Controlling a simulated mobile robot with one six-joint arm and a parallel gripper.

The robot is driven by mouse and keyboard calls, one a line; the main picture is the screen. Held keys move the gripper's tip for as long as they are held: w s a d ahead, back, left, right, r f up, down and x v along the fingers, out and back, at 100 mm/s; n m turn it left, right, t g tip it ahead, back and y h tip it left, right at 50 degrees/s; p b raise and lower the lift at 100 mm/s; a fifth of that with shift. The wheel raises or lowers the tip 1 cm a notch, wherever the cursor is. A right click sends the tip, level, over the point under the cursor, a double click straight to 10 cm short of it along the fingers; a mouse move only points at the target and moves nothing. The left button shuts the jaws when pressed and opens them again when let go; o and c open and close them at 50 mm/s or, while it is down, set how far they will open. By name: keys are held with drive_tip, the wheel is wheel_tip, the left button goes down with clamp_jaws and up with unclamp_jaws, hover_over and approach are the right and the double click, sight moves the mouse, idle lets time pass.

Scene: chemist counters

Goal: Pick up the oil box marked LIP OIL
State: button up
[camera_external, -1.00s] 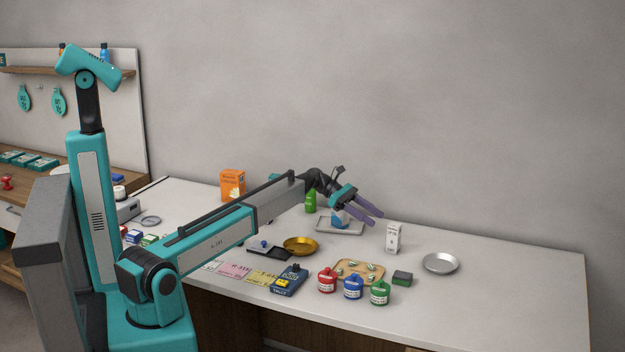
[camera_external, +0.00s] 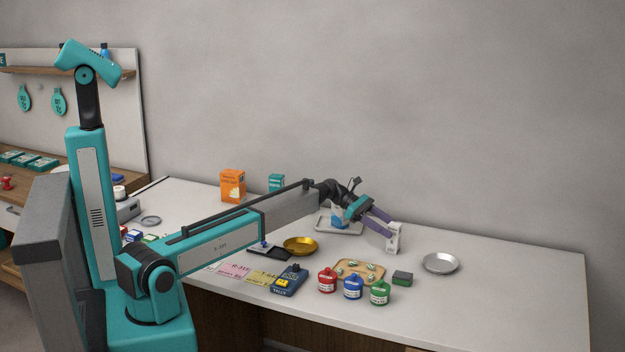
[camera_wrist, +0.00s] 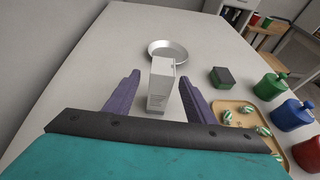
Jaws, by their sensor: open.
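A small white box (camera_external: 393,243) with dark print stands upright on the counter; its print is too small to read. In the wrist view the white box (camera_wrist: 161,88) stands between the two purple fingers of my gripper (camera_wrist: 160,92), with a gap on each side. My gripper (camera_external: 388,228) is open and low over the counter, its fingers reaching to the box from the left and partly covering it. I cannot tell which box bears the words LIP OIL.
A silver dish (camera_external: 441,263) lies right of the white box. A green-and-black block (camera_external: 402,278), a tan tray (camera_external: 345,268) and red, blue and green bottles (camera_external: 353,287) stand in front. An orange box (camera_external: 233,186) and a teal box (camera_external: 276,182) stand farther left.

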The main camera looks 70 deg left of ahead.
sight(400, 234)
drive_tip(key=shift+x, duration=0.75)
drive_tip(key=shift+p+x, duration=0.9)
drive_tip(key=shift+x, duration=1.7)
drive_tip(key=c, duration=1.1)
drive_tip(key=shift+r, duration=0.15)
